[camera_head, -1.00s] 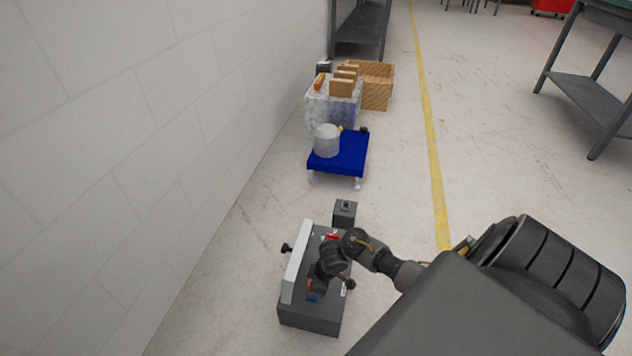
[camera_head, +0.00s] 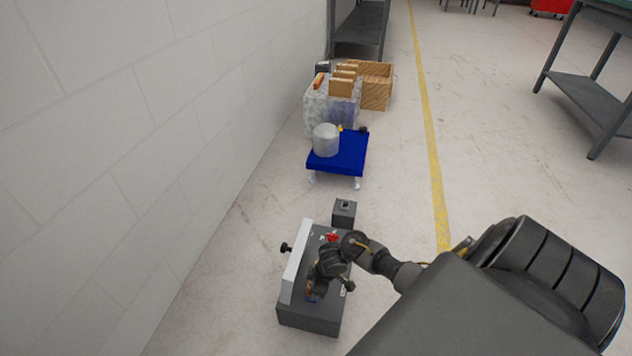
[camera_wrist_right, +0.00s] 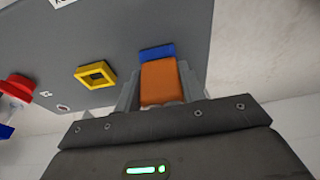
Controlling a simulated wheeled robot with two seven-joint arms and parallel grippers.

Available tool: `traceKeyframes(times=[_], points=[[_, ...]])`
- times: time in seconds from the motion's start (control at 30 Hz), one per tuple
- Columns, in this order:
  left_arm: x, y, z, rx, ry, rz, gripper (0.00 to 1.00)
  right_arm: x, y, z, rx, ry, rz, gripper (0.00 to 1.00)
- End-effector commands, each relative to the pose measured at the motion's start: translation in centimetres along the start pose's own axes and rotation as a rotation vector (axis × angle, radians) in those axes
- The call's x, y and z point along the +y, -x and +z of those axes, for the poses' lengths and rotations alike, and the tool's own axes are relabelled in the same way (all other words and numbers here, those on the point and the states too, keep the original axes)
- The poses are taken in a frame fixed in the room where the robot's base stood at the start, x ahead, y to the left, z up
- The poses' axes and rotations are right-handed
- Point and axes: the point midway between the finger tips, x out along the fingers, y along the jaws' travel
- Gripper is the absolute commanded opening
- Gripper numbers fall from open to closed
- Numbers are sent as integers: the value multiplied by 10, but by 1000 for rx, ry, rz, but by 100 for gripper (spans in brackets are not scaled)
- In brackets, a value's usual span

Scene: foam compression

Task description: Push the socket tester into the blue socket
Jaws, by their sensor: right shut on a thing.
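The orange socket tester (camera_wrist_right: 160,84) is between the fingers of my right gripper (camera_wrist_right: 158,90), which is shut on it. The blue socket (camera_wrist_right: 157,52) shows as a strip directly beyond the tester's far end. The tester's end is at the socket or very close to it; I cannot tell how deep it sits. In the head view my right gripper (camera_head: 314,285) is low over the front part of the grey box (camera_head: 308,318), and hides most of the tester and socket. My left gripper is not in view.
A yellow socket (camera_wrist_right: 96,74) is on the same grey panel, left of the tester. A red part (camera_wrist_right: 17,86) is further left. A white upright panel (camera_head: 296,262) lines the box's wall side. A small grey box (camera_head: 344,213) and a blue cart (camera_head: 340,155) stand beyond.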

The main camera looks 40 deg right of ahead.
Motion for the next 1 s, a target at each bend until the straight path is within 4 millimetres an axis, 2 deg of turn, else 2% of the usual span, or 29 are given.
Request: traceKeyframes(times=[0.17,0.2,0.4,1.0], points=[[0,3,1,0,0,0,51,0,-4,1,0,0,0,8],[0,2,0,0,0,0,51,0,-4,1,1,0,1,42],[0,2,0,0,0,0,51,0,-4,1,1,0,0,65],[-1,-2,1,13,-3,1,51,0,-4,1,0,0,0,65]])
